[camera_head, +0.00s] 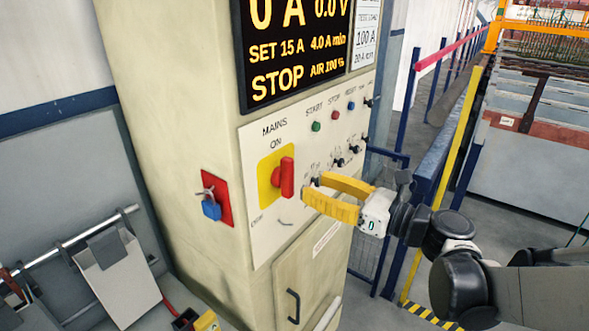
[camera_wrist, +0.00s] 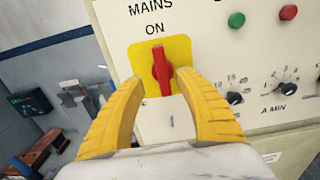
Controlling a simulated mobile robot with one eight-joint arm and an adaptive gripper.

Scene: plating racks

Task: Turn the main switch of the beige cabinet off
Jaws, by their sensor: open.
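The beige cabinet (camera_head: 160,110) stands in the middle of the head view, with a pale control panel on its front. The main switch is a red handle (camera_head: 284,177) on a yellow plate (camera_head: 267,170), under the words MAINS and ON. The handle stands upright, pointing to ON; it also shows in the wrist view (camera_wrist: 162,68). My gripper (camera_head: 312,191) has yellow fingers and is open in front of the panel, right of the switch in the head view. In the wrist view the switch lies between and beyond the fingertips (camera_wrist: 162,86). No contact is visible.
The display (camera_head: 292,50) reads 0 A, 0.0 V and STOP. Green (camera_head: 316,127) and red (camera_head: 334,115) buttons and black knobs (camera_wrist: 286,88) sit right of the switch. A blue padlock (camera_head: 211,208) hangs on the cabinet's side. A blue rail (camera_head: 442,150) runs at the right.

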